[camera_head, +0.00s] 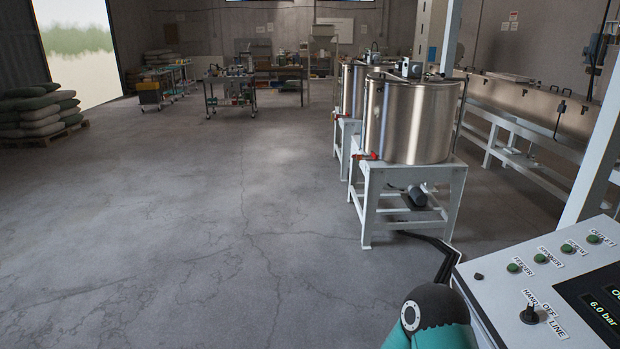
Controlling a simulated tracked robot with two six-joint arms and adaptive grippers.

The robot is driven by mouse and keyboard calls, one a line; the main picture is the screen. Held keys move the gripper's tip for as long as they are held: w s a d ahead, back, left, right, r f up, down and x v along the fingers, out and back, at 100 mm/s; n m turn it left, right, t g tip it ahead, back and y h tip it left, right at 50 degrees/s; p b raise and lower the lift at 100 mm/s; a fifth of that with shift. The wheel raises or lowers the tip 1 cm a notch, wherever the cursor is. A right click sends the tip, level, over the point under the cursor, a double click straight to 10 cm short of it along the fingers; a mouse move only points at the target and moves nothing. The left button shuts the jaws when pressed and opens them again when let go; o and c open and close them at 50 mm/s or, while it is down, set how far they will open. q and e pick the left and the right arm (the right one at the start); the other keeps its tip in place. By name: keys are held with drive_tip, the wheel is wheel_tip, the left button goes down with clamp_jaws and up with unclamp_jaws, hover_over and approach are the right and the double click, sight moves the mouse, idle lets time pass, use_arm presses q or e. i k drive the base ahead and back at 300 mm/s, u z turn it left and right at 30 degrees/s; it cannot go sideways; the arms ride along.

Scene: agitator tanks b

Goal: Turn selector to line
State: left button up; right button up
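The selector (529,315) is a small black knob on the sloping white control panel (484,292) at the lower right. Labels HAND, OFF and LINE curve around its upper right side. HAND is just above the knob and LINE is farthest right. The knob is too small to tell surely which label it points at. A teal and black link of my arm (430,318) shows at the bottom edge, left of the panel and apart from the knob. Neither gripper can be made out in this view.
Green buttons (513,267) labelled FEEDER, SPINNER and SCREW line the panel, with another farther right. A dark display (600,300) reads 6.0 bar. Steel tanks (410,120) on white stands are beyond the panel. A dark angular shape (446,262) lies near its left edge.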

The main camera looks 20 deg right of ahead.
sight(528, 314)
drive_tip(key=z, duration=0.45)
drive_tip(key=i, duration=1.2)
drive_tip(key=z, duration=1.15)
drive_tip(key=i, duration=0.5)
drive_tip(key=z, duration=0.25)
drive_tip(key=k, duration=0.85)
drive_tip(key=z, duration=0.2)
drive_tip(key=i, duration=0.85)
drive_tip(key=u, duration=0.05)
